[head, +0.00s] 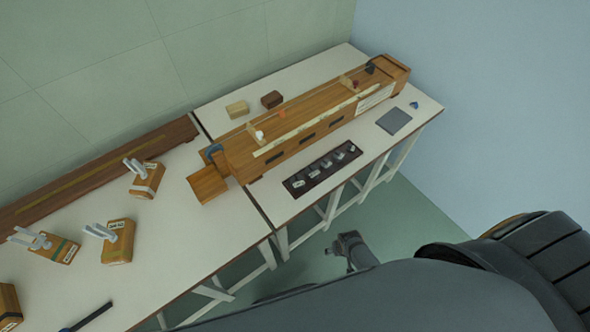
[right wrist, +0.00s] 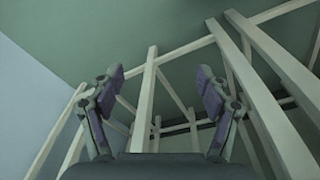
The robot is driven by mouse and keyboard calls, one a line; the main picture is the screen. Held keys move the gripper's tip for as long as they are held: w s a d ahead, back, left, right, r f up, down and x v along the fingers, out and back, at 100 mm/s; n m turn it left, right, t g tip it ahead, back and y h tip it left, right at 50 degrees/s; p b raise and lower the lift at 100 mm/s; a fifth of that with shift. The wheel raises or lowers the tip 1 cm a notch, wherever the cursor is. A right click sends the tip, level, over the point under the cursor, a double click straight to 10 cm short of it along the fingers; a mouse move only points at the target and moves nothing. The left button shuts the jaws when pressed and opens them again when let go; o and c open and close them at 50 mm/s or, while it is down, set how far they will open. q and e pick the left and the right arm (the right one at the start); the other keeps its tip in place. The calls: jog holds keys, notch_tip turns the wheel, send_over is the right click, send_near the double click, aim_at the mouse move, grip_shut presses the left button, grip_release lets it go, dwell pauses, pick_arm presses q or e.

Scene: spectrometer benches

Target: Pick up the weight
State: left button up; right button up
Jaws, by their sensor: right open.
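A dark tray (head: 290,187) lies near the front edge of the right-hand bench in the head view. Several small metal weights (head: 326,164) sit in a row in it; which one the task means I cannot tell. My right gripper (head: 345,240) is beyond the bench's front edge, below and right of the tray and apart from it. In the right wrist view my right gripper (right wrist: 160,88) has its two fingers spread with nothing between them. No weight shows in that view. My left gripper is not in view.
A long wooden apparatus (head: 325,112) stands behind the tray. A grey pad (head: 394,121) lies to its right. Wooden blocks with metal forks (head: 117,242) stand on the left bench. White bench legs (right wrist: 145,100) rise close ahead of my right gripper.

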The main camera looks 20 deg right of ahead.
jog(key=w+a+r+m+p, duration=0.1)
jog(key=w+r+p, duration=0.1)
jog(key=w+r, duration=0.35)
jog(key=w+r+p, duration=0.1)
jog(key=w+r, duration=0.2)
jog(key=r, duration=0.5)
pick_arm(q)
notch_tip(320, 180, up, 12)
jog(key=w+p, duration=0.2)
jog(key=p, duration=0.4)
pick_arm(e)
notch_tip(320, 180, up, 18)
jog(key=m+g, duration=0.1)
jog(key=m, duration=0.7)
send_over(297, 181)
jog(key=shift+y, duration=0.3)
jog(key=f+b, duration=0.6)
jog(key=shift+w, duration=0.2)
jog(key=shift+r, duration=0.1)
jog(key=f+b, duration=0.5)
jog(key=b, duration=0.1)
jog(key=shift+s+f, duration=0.2)
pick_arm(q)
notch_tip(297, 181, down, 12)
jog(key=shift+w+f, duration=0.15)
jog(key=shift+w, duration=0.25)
pick_arm(e)
jog(key=shift+r, duration=0.2)
